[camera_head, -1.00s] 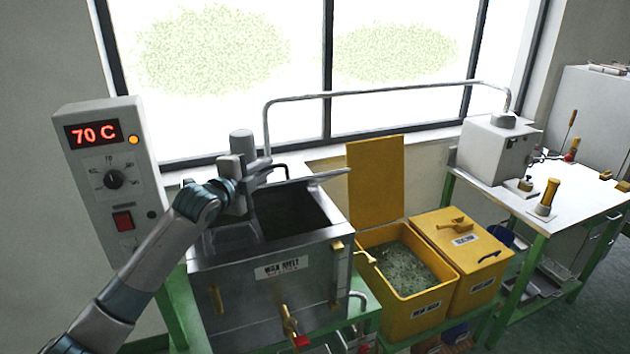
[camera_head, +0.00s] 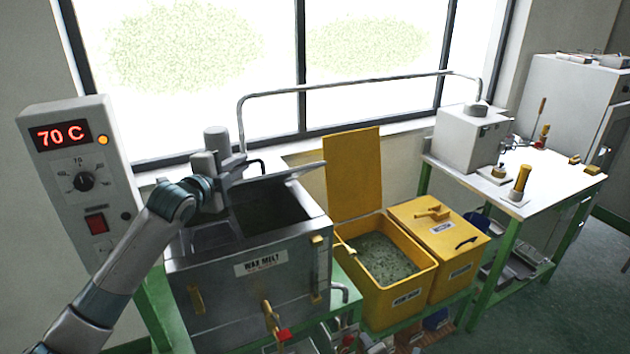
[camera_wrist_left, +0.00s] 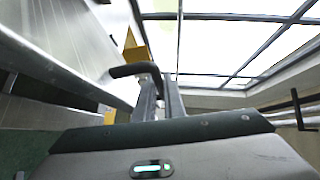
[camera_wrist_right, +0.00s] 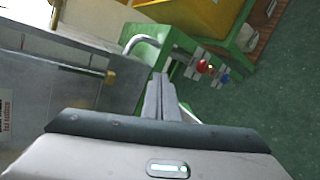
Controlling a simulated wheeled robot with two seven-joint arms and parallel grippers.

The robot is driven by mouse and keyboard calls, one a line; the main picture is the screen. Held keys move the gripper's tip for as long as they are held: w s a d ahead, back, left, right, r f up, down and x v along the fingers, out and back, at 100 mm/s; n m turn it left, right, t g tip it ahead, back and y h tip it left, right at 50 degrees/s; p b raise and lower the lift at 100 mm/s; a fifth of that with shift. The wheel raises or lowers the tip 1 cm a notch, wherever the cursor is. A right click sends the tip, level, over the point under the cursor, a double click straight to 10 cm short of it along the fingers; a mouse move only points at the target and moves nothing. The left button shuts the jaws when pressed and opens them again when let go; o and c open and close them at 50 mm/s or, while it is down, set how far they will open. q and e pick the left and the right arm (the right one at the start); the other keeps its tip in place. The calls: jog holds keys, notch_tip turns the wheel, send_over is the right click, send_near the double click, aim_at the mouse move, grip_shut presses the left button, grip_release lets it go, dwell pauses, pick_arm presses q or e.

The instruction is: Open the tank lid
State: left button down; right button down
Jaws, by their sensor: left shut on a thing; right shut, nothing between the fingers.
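The grey wax melt tank (camera_head: 245,285) stands on a green bench in the head view, its dark inside showing through the open top. Its lid (camera_head: 300,172) is raised and tilted at the back of the opening, seen nearly edge-on. My left gripper (camera_head: 241,165) is at the lid's upper edge, shut on the black lid handle (camera_head: 257,163). In the left wrist view the handle (camera_wrist_left: 135,70) sits at the fingertips (camera_wrist_left: 158,92). My right gripper (camera_wrist_right: 160,92) is shut and empty near the tank's front (camera_wrist_right: 60,95) in the right wrist view; the head view does not show it.
A control box (camera_head: 80,175) reading 70 C stands left of the tank. Yellow bins (camera_head: 405,305), one with its lid up, stand to its right. A white-topped table (camera_head: 560,178) with a grey machine (camera_head: 467,142) is further right. A window is behind.

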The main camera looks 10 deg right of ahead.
jog(key=w+a+r+n+t+y, duration=0.1)
jog(key=r+n, duration=0.4)
jog(key=r, duration=0.8)
jog(key=w+a+r+n+t+y, duration=0.2)
jog(key=a+r+n, duration=0.3)
jog(key=r, duration=0.8)
jog(key=w+a+r+n+t+y, duration=0.2)
jog(key=r+n, duration=0.4)
jog(key=r, duration=0.7)
jog(key=shift+w+a+r+t, duration=0.4)
jog(key=shift+w+t, duration=0.3)
jog(key=shift+w, duration=0.25)
jog(key=shift+w, duration=0.1)
pick_arm(q)
jog(key=shift+r, duration=0.1)
pick_arm(e)
jog(key=r+x, duration=0.2)
jog(key=x, duration=1)
jog(key=shift+r, duration=0.35)
jog(key=shift+w, duration=0.1)
